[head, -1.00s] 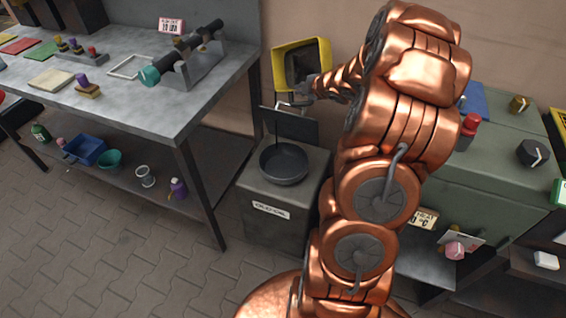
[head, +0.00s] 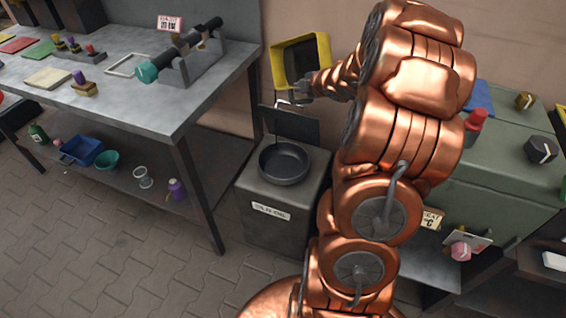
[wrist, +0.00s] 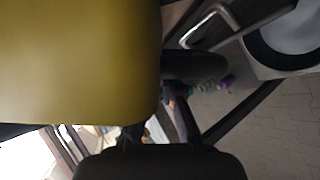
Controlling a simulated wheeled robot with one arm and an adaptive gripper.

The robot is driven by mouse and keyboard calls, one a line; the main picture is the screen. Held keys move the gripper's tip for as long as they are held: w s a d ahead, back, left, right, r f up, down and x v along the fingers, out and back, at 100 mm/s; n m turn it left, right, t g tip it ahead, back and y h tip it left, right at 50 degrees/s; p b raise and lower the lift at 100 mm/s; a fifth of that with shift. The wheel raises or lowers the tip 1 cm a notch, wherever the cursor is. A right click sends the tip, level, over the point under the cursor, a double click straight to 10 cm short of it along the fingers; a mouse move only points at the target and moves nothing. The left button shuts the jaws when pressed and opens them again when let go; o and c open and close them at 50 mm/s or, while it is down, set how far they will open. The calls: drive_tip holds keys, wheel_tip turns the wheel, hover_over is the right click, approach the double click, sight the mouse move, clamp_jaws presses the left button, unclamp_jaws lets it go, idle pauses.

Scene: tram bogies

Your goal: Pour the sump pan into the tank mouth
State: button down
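The sump pan (head: 275,69) is a yellow, square-rimmed pan with a dark inside. In the head view it is held up on edge, its open side facing the camera, above and behind the tank. My gripper (head: 304,87) is at its lower right edge and appears shut on it; the fingertips are partly hidden. In the wrist view the pan (wrist: 75,60) fills the upper left. The tank mouth (head: 285,163) is a dark round opening on top of a grey, labelled tank (head: 278,228). Its hinged lid (head: 291,124) stands upright behind the mouth. No liquid stream shows.
A steel workbench (head: 130,107) with tools and blocks stands left; its lower shelf holds a blue bin (head: 83,151) and small containers. A green cabinet (head: 500,180) stands right. My copper arm hides part of the right side. Paved floor is clear in front.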

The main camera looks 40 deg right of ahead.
drive_tip(key=shift+s+a+f+n+h+b, duration=0.2)
drive_tip(key=shift+a+b, duration=0.25)
drive_tip(key=shift+b, duration=1)
drive_tip(key=shift+w+a+f+n+h+b, duration=0.2)
drive_tip(key=shift+a+b, duration=0.25)
drive_tip(key=shift+b, duration=1.05)
drive_tip(key=shift+s+a+f+n+h+b, duration=0.1)
drive_tip(key=shift+s+a+f+h+b, duration=0.25)
drive_tip(key=shift+b, duration=1.1)
drive_tip(key=shift+w+a+n+t+h+b, duration=0.15)
drive_tip(key=shift+a+n+t+h+b, duration=0.45)
drive_tip(key=shift+b, duration=2.5)
drive_tip(key=d+p, duration=0.1)
drive_tip(key=p, duration=0.3)
drive_tip(key=d+r+m+y+p, duration=0.1)
drive_tip(key=p, duration=0.4)
drive_tip(key=d+r+m+g+y+p, duration=0.1)
drive_tip(key=p, duration=0.3)
drive_tip(key=shift+w+r+y+p, duration=0.15)
drive_tip(key=shift+w+y+p, duration=0.15)
drive_tip(key=shift+p, duration=0.1)
drive_tip(key=shift+d+p, duration=0.1)
drive_tip(key=shift+p, duration=0.2)
drive_tip(key=shift+f, duration=0.3)
drive_tip(key=shift+d+r, duration=0.1)
drive_tip(key=shift+r, duration=0.05)
